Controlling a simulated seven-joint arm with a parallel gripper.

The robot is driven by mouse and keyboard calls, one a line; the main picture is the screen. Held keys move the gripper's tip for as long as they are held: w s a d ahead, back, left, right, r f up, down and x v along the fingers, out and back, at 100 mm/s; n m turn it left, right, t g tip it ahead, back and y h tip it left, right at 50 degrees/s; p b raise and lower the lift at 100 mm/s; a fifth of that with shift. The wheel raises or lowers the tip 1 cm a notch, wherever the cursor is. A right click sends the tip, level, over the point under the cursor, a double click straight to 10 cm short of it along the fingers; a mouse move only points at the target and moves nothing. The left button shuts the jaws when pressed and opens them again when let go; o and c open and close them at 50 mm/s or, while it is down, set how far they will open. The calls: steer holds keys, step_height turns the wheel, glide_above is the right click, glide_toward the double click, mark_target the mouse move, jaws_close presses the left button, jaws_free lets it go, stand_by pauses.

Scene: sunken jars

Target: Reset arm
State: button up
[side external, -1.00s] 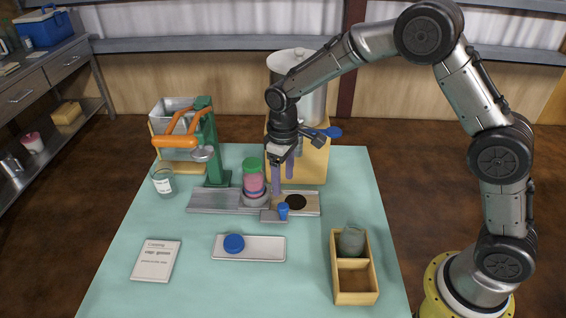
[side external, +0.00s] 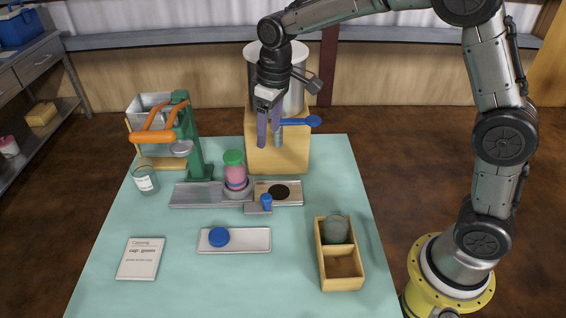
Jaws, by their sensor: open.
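My gripper (side external: 270,138) hangs in the air in front of the large metal pot and the wooden block, its two purple fingers pointing down, apart and with nothing between them. A dark round opening (side external: 279,192) and a small blue knob (side external: 266,202) are to the right of the jar.
A green press with orange handle (side external: 155,136) and a glass jar (side external: 145,179) stand at left. A white tray (side external: 252,239) holds a blue lid (side external: 219,237). A wooden box (side external: 341,284) holds a greyish jar (side external: 336,229). The mat's front middle is clear.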

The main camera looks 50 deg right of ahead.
steer(key=s+d+r+m+t, duration=0.1)
steer(key=s+d+r+t, duration=0.1)
steer(key=s+r, duration=0.45)
steer(key=s+d+r+m+t, duration=0.1)
steer(key=s+d+r, duration=0.2)
steer(key=s+r, duration=0.3)
steer(key=s+f, duration=0.3)
steer(key=s, duration=0.5)
steer(key=s+d+f+m+t, duration=0.1)
steer(key=s+f, duration=0.2)
steer(key=s, duration=0.4)
steer(key=shift+s+d+f+m, duration=0.2)
steer(key=shift+s+f+m, duration=0.05)
steer(key=shift+s+m, duration=0.1)
